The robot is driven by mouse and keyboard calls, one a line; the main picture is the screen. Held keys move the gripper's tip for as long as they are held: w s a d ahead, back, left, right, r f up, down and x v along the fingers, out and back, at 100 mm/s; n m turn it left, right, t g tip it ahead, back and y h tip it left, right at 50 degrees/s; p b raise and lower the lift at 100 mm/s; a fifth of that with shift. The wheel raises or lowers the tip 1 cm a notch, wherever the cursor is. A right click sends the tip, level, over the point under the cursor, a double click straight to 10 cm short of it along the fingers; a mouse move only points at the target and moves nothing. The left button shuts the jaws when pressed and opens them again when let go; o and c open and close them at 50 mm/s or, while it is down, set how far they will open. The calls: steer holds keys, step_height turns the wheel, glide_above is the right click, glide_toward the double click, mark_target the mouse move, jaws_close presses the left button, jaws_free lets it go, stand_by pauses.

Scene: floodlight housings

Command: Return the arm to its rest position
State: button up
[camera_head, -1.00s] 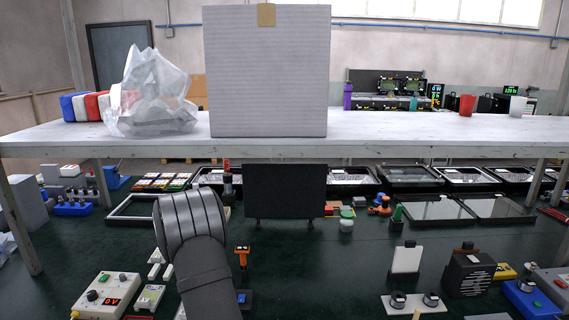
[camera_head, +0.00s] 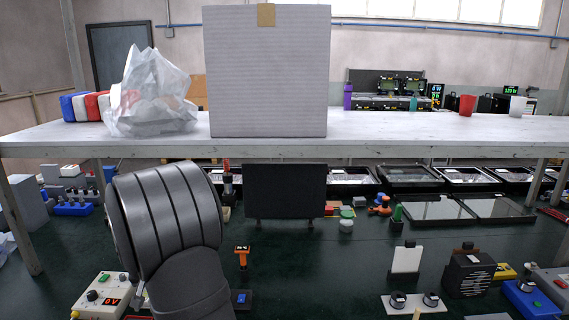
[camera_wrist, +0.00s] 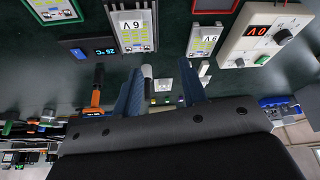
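My gripper (camera_wrist: 161,88) shows in the wrist view as two blue-grey fingers standing apart, with a gap between them. It is open, and nothing appears gripped. A small light cylinder (camera_wrist: 147,82) shows through the gap, seemingly on the dark green bench beyond. My arm fills the lower left of the head view, its thick ribbed dark grey link over the bench. The gripper itself is not clearly seen there, as the arm hides most of that area.
A meter box (camera_head: 101,294) stands left of my arm, and an orange-handled tool (camera_head: 242,256) stands to its right. A black panel (camera_head: 286,191) stands at centre. A white shelf (camera_head: 400,127) spans above, carrying a large box (camera_head: 268,75). The green bench (camera_head: 325,270) is clear at centre.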

steer(key=s+d+f, duration=0.1)
steer(key=s+d, duration=0.2)
steer(key=s, duration=1)
steer(key=shift+d+f, duration=0.2)
steer(key=shift+d, duration=0.15)
steer(key=w+a, duration=0.2)
steer(key=w, duration=0.8)
steer(key=w+a+r, duration=0.1)
steer(key=w+a, duration=0.1)
steer(key=w, duration=0.9)
steer(key=shift+a+r, duration=0.15)
